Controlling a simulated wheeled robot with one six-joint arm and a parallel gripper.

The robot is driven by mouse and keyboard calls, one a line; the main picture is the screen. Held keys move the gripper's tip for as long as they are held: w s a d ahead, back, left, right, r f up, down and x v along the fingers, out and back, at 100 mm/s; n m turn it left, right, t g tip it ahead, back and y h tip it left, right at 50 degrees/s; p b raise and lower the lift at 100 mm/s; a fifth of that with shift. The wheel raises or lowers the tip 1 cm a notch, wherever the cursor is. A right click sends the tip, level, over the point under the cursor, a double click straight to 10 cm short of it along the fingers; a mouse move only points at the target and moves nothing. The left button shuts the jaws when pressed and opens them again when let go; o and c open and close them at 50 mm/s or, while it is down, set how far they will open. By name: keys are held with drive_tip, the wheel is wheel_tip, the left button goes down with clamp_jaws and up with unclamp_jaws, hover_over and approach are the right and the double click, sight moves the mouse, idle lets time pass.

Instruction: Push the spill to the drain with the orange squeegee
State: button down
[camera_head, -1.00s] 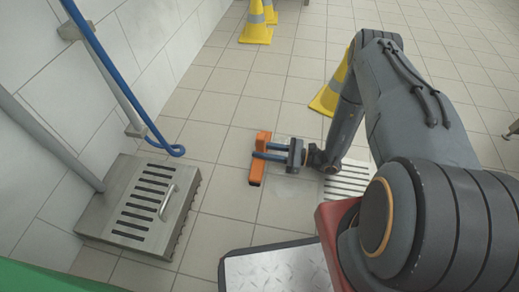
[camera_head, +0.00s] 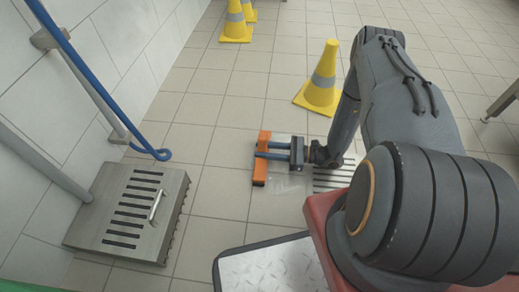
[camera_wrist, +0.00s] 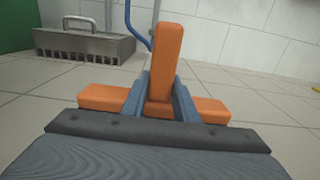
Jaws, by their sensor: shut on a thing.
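My gripper (camera_head: 264,156) is shut on the orange squeegee (camera_head: 260,173), low over the tiled floor. In the wrist view the squeegee's upright orange handle (camera_wrist: 166,50) is between my fingers, and its crossbar (camera_wrist: 104,97) lies across below, sticking out on both sides. A faint, clear wet patch, likely the spill (camera_head: 287,186), lies on the floor just right of the squeegee and below my gripper. A slotted floor grate, likely the drain (camera_head: 326,181), lies right of the patch, partly hidden by my arm. Whether the squeegee's lower edge touches the floor is unclear.
A slotted metal box (camera_head: 98,206) with a handle stands by the wall at left, with a blue bent pipe (camera_head: 92,82) above it. A yellow cone (camera_head: 318,88) stands beyond my arm; more cones (camera_head: 236,28) stand farther back. Open floor lies between box and squeegee.

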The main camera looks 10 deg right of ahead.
drive_tip(key=shift+v, duration=4.3)
drive_tip(key=shift+b+v, duration=0.35)
drive_tip(key=shift+v, duration=1.35)
drive_tip(key=shift+f, duration=0.1)
wheel_tip(320, 180, up, 7)
drive_tip(key=p, duration=0.4)
drive_tip(key=shift+p, duration=0.4)
